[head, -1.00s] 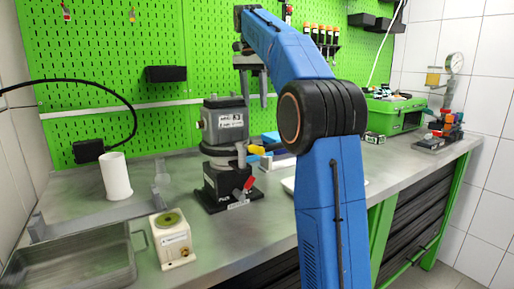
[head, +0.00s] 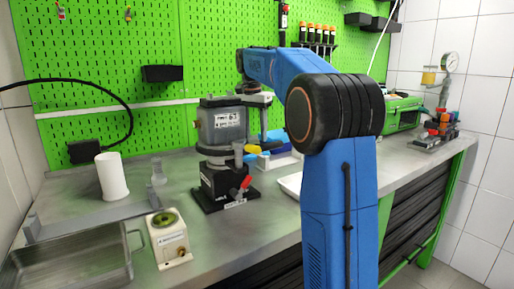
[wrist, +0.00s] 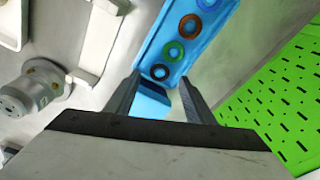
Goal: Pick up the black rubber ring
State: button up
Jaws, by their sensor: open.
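In the wrist view a blue tray (wrist: 150,55) holds a row of rings. The black ring (wrist: 160,72) lies at the near end of the row, beside a green ring (wrist: 174,51). My gripper (wrist: 159,77) is open, with the black ring showing between its fingertips in the picture. The fingers look empty, and their height above the ring is unclear. In the head view my gripper is partly hidden behind the grey pump unit (head: 222,125). Blue parts show beyond the pump (head: 273,136), but the ring cannot be made out there.
An orange-brown ring (wrist: 190,26) lies farther along the tray. The green pegboard (wrist: 285,85) rises close on the right in the wrist view. The pump stands beside the arm. A white cylinder (head: 113,177), a metal tray (head: 70,255) and a small beige block (head: 170,240) stand left.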

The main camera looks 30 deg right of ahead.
jog(key=shift+d+f, duration=0.15)
jog(key=shift+f, duration=0.55)
jog(key=shift+d+f, duration=0.1)
jog(key=shift+f, duration=0.6)
jog(key=shift+f, duration=0.25)
jog(key=c, duration=1.1)
